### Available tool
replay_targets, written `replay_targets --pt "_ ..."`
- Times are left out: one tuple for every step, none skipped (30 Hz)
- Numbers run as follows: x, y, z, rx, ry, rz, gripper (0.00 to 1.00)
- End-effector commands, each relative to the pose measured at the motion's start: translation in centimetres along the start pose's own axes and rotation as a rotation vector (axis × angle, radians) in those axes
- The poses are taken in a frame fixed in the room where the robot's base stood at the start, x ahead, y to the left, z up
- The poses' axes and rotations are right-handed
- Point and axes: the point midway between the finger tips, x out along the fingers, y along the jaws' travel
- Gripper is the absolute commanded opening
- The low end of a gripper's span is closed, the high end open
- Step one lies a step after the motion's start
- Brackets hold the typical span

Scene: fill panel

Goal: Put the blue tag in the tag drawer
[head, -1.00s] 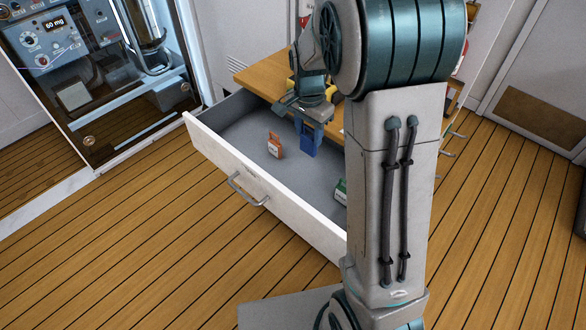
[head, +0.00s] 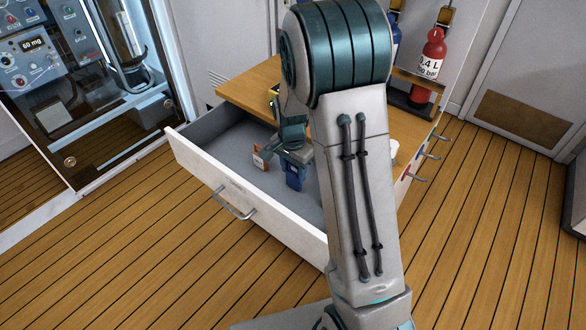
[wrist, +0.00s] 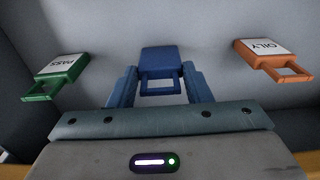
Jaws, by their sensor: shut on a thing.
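The blue tag (head: 294,177) hangs from my gripper (head: 293,160), within the outline of the open drawer (head: 250,196). In the wrist view, the handle end of the blue tag (wrist: 160,62) lies between the two fingers of my gripper (wrist: 160,88), which is shut on it. I cannot tell whether the tag touches the drawer floor. An orange-and-white tag (head: 260,158) stands in the drawer to the left; it reads OILY in the wrist view (wrist: 265,52). A green PASS tag (wrist: 55,72) is on the other side, hidden behind my arm in the head view.
The drawer's white front wall and handle (head: 232,204) face the open wooden floor (head: 130,250). A wooden top (head: 245,92) is above the drawer's back. A glass-fronted machine (head: 75,90) stands at left, a red bottle (head: 428,65) at back right.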

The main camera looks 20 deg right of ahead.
Motion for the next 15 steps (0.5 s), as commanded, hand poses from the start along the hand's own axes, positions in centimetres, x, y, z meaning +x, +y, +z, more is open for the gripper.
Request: replay_targets --pt "0.02 -0.01 0.0 0.0 0.0 0.0 0.23" --pt "0.09 -0.01 0.01 0.0 0.0 0.0 0.23" --pt "0.24 -0.01 0.02 0.0 0.0 0.0 0.23" --pt "0.36 0.0 0.02 0.0 0.0 0.0 0.23" --pt "0.46 -0.01 0.03 0.0 0.0 0.0 0.23" --pt "0.3 -0.01 0.02 0.0 0.0 0.0 0.56" --pt "0.28 -0.01 0.02 -0.001 0.0 0.0 0.64" --pt "0.28 -0.01 0.01 -0.001 0.0 0.0 0.66" --pt "0.28 -0.02 0.02 -0.001 0.0 0.0 0.66" --pt "0.28 -0.02 0.02 -0.001 0.0 0.0 0.66" --pt "0.27 -0.02 0.02 -0.001 0.0 0.0 0.66" --pt "0.27 -0.02 0.02 -0.001 0.0 0.0 0.66" --pt "0.27 -0.02 0.02 -0.001 0.0 0.0 0.66" --pt "0.27 -0.02 0.02 -0.001 0.0 0.0 0.66" --pt "0.24 -0.02 0.01 -0.001 0.0 0.0 0.66"
